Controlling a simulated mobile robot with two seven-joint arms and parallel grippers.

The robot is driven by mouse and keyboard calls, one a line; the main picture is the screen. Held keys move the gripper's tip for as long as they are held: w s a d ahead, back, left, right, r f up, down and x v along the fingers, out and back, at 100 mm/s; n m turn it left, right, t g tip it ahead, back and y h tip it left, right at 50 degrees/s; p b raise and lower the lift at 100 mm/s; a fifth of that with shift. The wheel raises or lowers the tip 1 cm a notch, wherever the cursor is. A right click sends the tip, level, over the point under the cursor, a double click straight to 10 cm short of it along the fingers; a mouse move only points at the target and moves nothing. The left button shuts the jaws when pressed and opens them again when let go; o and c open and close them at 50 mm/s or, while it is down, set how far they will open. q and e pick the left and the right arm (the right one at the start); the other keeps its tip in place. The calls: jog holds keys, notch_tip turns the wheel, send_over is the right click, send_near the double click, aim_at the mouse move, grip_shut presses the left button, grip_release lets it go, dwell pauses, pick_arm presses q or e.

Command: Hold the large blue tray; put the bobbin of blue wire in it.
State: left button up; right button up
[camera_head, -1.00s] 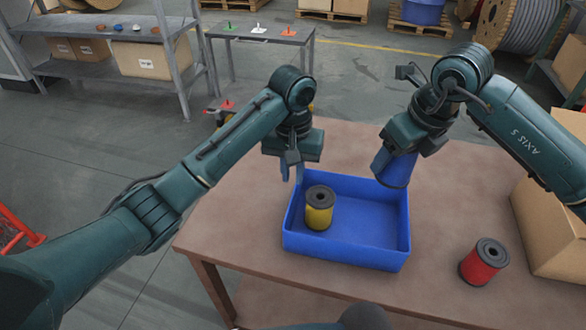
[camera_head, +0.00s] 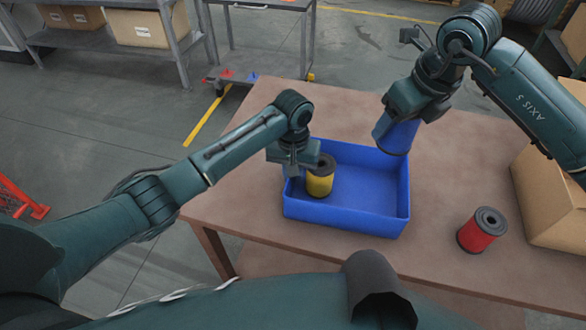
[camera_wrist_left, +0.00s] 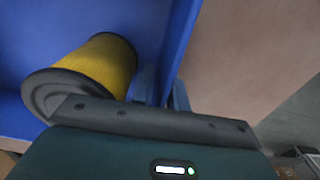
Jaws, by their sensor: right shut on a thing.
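The large blue tray (camera_head: 365,220) stands on the brown table with a yellow bobbin (camera_head: 320,182) upright inside at its left. My left gripper (camera_head: 291,172) is at the tray's left wall. In the left wrist view its two fingers (camera_wrist_left: 163,92) point down on either side of the wall, apart from each other; whether they touch it is unclear. The yellow bobbin (camera_wrist_left: 103,65) shows beside them. My right gripper (camera_head: 402,120) is shut on the bobbin of blue wire (camera_head: 396,137), which is tilted and held above the tray's back right corner.
A red bobbin (camera_head: 482,230) stands on the table (camera_head: 450,175) right of the tray. A cardboard box (camera_head: 550,205) is at the table's right side. The tray's middle and right floor is free. A metal shelf (camera_head: 120,30) stands at the back left.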

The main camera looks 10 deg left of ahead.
pick_arm(q)
jog(key=shift+c, duration=0.4)
pick_arm(e)
jog(key=shift+r, duration=0.1)
pick_arm(q)
grip_shut()
pick_arm(e)
send_over(366, 193)
jog(key=s+d, duration=0.1)
notch_tip(366, 193, down, 10)
jog(key=shift+r, duration=0.15)
dwell(0.8)
jog(key=shift+s+d, duration=0.1)
dwell(1.2)
jog(key=shift+f, duration=4.65)
